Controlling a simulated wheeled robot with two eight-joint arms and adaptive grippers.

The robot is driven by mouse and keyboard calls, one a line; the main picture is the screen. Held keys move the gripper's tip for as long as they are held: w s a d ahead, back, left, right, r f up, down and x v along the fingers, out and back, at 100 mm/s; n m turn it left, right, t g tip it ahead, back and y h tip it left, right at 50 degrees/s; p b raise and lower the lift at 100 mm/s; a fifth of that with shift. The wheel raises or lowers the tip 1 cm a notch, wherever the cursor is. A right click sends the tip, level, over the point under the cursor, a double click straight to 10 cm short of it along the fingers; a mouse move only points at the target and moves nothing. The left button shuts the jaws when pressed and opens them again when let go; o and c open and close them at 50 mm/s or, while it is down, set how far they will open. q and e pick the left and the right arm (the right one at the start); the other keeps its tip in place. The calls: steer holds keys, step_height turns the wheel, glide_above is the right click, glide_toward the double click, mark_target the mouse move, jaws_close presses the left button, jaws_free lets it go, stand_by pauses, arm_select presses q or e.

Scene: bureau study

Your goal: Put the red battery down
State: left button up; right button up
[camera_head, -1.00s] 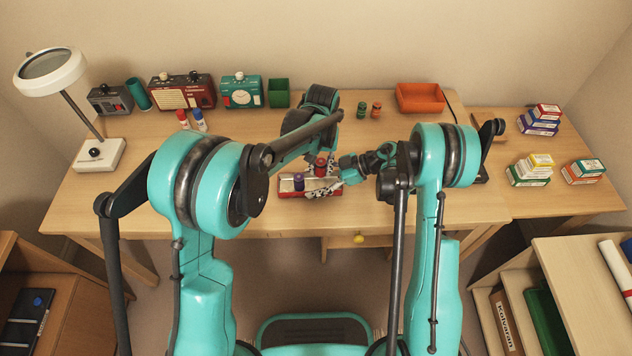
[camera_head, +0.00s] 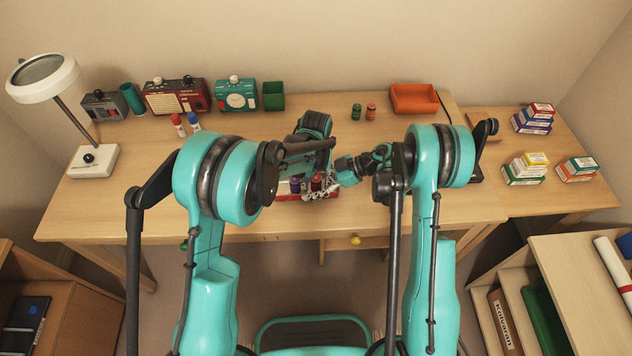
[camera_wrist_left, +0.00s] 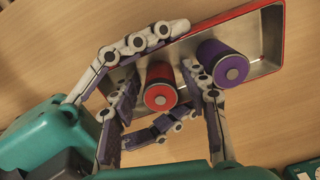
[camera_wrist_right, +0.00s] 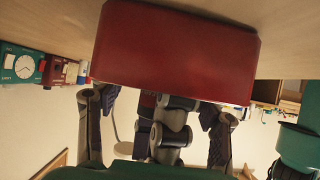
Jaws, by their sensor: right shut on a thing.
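The red battery (camera_head: 316,183) stands upright at the tray's right end, and the left wrist view shows its end face (camera_wrist_left: 160,95). The purple battery (camera_head: 295,186) stands beside it; it also shows in the left wrist view (camera_wrist_left: 223,64). The red-rimmed metal tray (camera_wrist_left: 262,60) lies under both; its red outside (camera_wrist_right: 175,50) fills the top of the right wrist view. My left gripper (camera_wrist_left: 165,105) has its fingers either side of the red battery, with gaps visible. My right gripper (camera_head: 338,180) is shut on the tray's right end. Its finger contact is partly hidden.
Green (camera_head: 356,111) and orange (camera_head: 371,112) batteries stand behind, near an orange bin (camera_head: 414,98). A green bin (camera_head: 273,96), radios (camera_head: 176,96) and a lamp (camera_head: 92,160) line the back left. Small boxes (camera_head: 526,168) stack at right. The desk left of the tray is clear.

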arm_select(q)
step_height(320, 180, up, 12)
steer(key=shift+r, duration=0.25)
stand_by(0.5)
steer(key=s+a+r+n+t, duration=0.1)
steer(key=s+a+r+t, duration=0.1)
steer(key=s+a+r, duration=0.3)
steer(key=s+a+r+t, duration=0.1)
steer(key=s+a+r, duration=0.25)
steer(key=a, duration=0.35)
steer(key=s+a+f+n+t, duration=0.1)
steer(key=s+a+t, duration=0.3)
steer(key=s+a, duration=0.4)
steer(key=s+f, duration=0.1)
steer(key=s, duration=0.3)
steer(key=shift+a, duration=0.4)
steer(key=shift+s, duration=0.1)
